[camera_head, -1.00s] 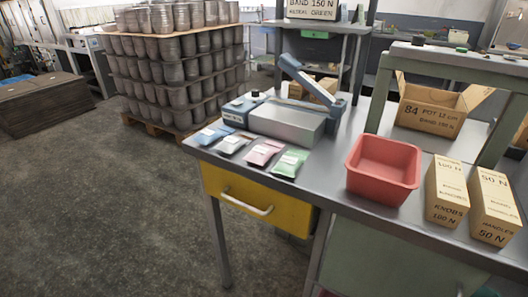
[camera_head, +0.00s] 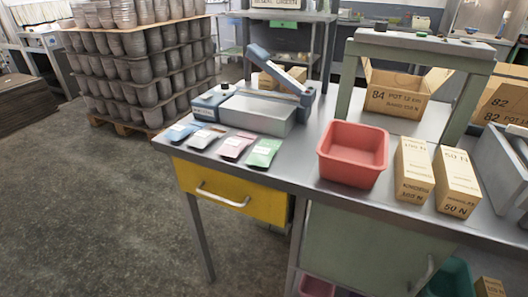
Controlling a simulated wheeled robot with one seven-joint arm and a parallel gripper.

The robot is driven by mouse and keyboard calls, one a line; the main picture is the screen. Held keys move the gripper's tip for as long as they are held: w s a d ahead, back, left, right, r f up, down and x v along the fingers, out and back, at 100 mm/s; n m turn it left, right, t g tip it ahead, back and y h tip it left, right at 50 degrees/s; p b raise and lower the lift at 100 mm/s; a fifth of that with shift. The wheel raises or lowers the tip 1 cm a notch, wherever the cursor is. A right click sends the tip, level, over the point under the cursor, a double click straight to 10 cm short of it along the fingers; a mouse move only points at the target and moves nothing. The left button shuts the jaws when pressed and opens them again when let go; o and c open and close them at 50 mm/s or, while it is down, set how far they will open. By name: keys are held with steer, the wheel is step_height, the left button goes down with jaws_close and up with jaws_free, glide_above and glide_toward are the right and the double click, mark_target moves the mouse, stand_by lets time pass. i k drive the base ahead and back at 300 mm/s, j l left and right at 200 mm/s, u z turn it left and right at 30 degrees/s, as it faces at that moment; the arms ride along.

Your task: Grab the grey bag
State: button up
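The grey bag (camera_head: 204,138) lies flat near the front left edge of the grey metal table (camera_head: 300,160). It is in a row of small bags, between the blue bag (camera_head: 180,132) on its left and the pink bag (camera_head: 234,147) on its right. The green bag (camera_head: 263,153) is at the right end of the row. Each bag has a pale label. My gripper is not in view.
A blue-grey sealing machine (camera_head: 262,108) stands right behind the bags. A red bin (camera_head: 352,153), two tan boxes (camera_head: 415,172) and an open carton (camera_head: 395,98) are to the right. A yellow drawer (camera_head: 225,193) is under the table. The floor (camera_head: 90,220) at left is clear.

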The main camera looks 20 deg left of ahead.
mark_target(201, 140)
steer(key=i+j, duration=0.1)
steer(key=j, duration=0.7)
steer(key=i+j, duration=0.1)
steer(key=j, duration=1.5)
steer(key=i+j, duration=0.15)
steer(key=j, duration=0.65)
